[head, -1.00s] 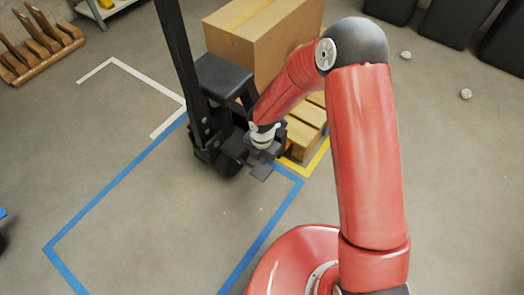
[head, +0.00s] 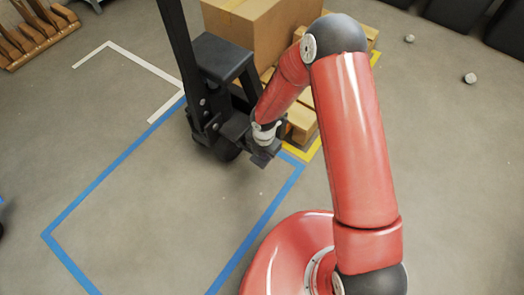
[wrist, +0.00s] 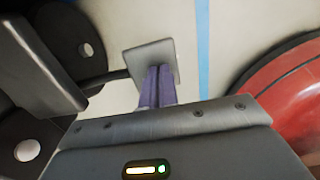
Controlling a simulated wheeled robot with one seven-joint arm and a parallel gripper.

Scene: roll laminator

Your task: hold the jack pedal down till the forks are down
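The black pallet jack (head: 222,58) stands left of centre in the head view, with its upright handle rising out of the top. Its jack pedal shows as a grey plate on a rod in the wrist view (wrist: 149,55), and as a small dark plate low on the jack in the head view (head: 262,161). My gripper (wrist: 156,72) is shut and empty, its two purple fingers side by side. The fingertips are over the pedal plate and appear to touch it. The forks are hidden behind the jack body and under the load.
A large cardboard box (head: 250,25) and smaller boxes (head: 300,120) sit behind the jack. Yellow tape (head: 312,150) edges the load. Blue tape (head: 95,192) marks clear floor in front. A wooden rack (head: 35,35) stands at the far left.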

